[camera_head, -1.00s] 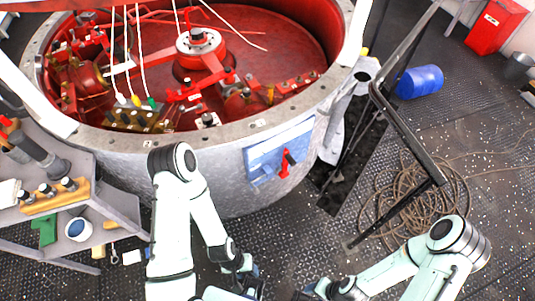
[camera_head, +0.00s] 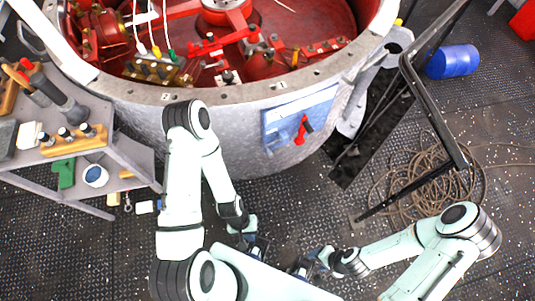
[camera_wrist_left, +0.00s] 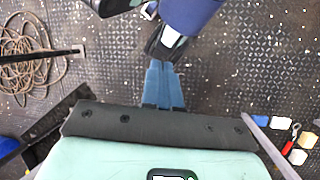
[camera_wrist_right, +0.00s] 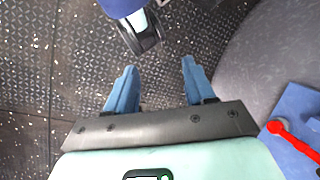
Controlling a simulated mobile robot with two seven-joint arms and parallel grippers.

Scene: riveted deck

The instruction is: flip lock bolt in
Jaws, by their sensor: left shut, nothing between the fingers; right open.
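The lock bolt is a red handle (camera_head: 302,130) on a blue plate (camera_head: 272,132) fixed to the outer wall of the big grey drum. The red handle also shows in the right wrist view (camera_wrist_right: 290,138), at the right edge beside my right gripper. My left gripper (camera_head: 260,250) is low in the head view, below the plate and apart from it. Its blue fingers (camera_wrist_left: 165,68) are shut and empty in the left wrist view. My right gripper (camera_head: 300,266) is also below the plate. Its fingers (camera_wrist_right: 158,78) are apart, with nothing between them.
The grey drum (camera_head: 235,93) with a red interior fills the top. A grey cart (camera_head: 120,150) with tools stands at the left. A black metal frame (camera_head: 437,118), coiled rope (camera_head: 425,185) and a blue barrel (camera_head: 453,61) are at the right. Deck floor is clear below the plate.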

